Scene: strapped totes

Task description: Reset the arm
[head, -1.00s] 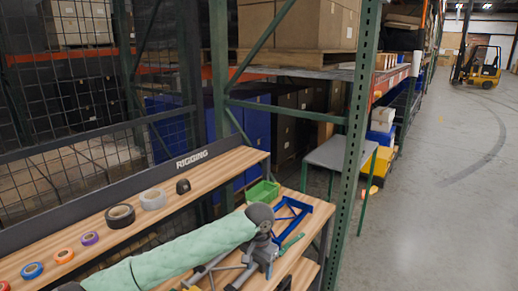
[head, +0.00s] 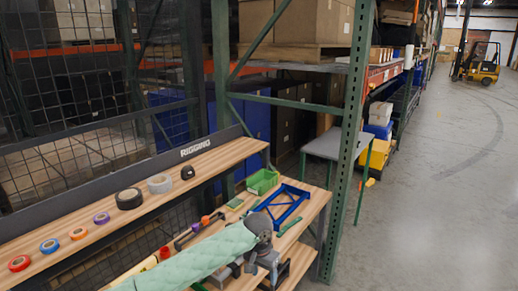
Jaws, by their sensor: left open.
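My left arm in its pale green quilted sleeve (head: 190,262) comes in from the bottom left over the lower wooden shelf of the rigging bench. Its dark grey wrist bends down at the end of the sleeve. My left gripper (head: 272,277) hangs below the wrist, near the right end of the bench, with its jaws open. I see nothing held in it, though the wrist and the frame edge hide part of it. My right gripper is out of view.
The upper shelf (head: 105,222) carries several tape rolls. A green rack post (head: 350,150) stands just right.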

